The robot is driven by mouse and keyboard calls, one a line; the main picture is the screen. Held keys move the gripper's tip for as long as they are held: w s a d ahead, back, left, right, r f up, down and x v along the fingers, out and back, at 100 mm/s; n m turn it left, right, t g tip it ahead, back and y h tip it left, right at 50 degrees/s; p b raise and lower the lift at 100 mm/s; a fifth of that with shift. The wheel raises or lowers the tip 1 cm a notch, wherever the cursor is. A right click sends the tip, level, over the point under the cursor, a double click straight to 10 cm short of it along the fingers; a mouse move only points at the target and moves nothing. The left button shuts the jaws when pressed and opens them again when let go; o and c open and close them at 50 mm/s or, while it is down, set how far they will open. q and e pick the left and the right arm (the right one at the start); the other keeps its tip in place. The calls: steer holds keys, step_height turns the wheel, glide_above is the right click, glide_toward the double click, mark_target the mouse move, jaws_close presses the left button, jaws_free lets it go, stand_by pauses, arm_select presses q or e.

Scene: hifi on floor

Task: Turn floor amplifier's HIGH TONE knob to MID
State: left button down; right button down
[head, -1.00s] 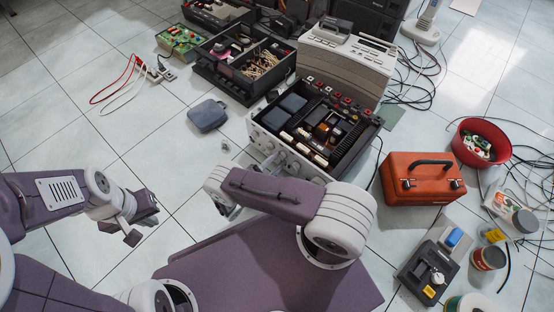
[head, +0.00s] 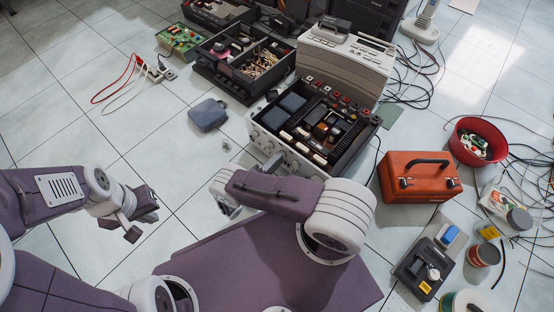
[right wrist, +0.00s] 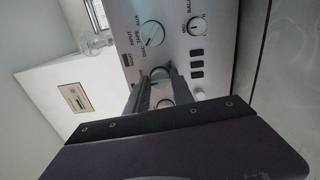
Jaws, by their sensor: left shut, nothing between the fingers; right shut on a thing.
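The floor amplifier (head: 262,140) has its top open and its silver front facing me in the head view. In the right wrist view its front panel (right wrist: 222,62) shows a large knob (right wrist: 151,34) beside the words INPUT, TAPE and AUX, and a BALANCE knob (right wrist: 197,24) with a MID mark. My right gripper (right wrist: 161,80) is shut on another knob (right wrist: 159,74) of this panel, one finger on each side. The held knob's label and pointer cannot be read. In the head view my right arm hides the fingertips. My left gripper (head: 146,216) is shut and empty above the floor at the left.
An orange toolbox (head: 420,188) and a red bowl (head: 463,155) stand right of the amplifier. A beige device (head: 345,62) is behind it. A grey-blue pouch (head: 208,115) lies to its left. Cables lie at the far right. The floor at the left is mostly clear.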

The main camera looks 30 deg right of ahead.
arm_select(q)
steer(key=shift+r, duration=0.1)
arm_select(e)
steer(key=shift+m, duration=0.4)
steer(key=c, duration=1.1)
jaws_free()
steer(key=shift+a, duration=0.15)
